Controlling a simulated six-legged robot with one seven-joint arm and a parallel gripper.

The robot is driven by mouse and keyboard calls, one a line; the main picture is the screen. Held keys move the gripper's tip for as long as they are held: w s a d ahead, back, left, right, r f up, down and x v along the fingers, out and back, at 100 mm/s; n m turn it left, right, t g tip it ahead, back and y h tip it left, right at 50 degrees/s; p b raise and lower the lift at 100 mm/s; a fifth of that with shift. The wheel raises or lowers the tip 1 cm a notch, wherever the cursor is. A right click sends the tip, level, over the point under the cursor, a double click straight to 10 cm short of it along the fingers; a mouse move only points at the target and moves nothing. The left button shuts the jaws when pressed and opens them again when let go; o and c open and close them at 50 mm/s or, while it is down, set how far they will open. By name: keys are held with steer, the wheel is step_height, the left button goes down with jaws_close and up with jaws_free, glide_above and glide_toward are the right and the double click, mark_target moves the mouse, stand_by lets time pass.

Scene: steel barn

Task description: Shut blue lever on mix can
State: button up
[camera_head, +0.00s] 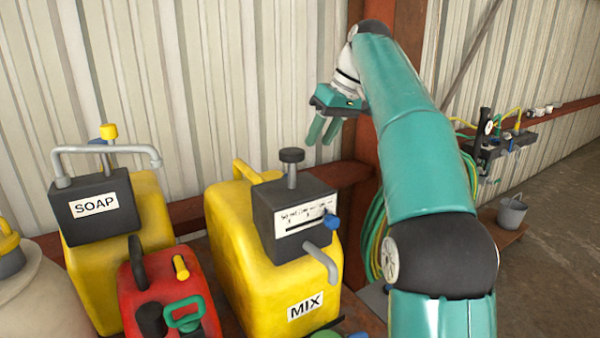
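The mix can (235,265) is a yellow can with a white MIX label, standing at the middle front. A dark box with a white marked panel (304,219) sits on it, with a black knob on top and a grey spout below. The blue lever (332,222) sticks out at the right end of that panel. My gripper (320,141) hangs above and behind the box, fingers pointing down, apart from the lever. Its two teal fingers have a gap between them and hold nothing.
A yellow SOAP can (150,210) with a grey pipe stands at left. A red can (188,290) stands between the two. A rust-red post (405,30) and corrugated wall are behind. A grey bucket (512,215) stands at right. The floor beyond is clear.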

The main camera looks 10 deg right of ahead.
steer(key=x, duration=1.1)
steer(key=shift+s+a, duration=0.1)
steer(key=shift+r, duration=0.1)
jaws_close()
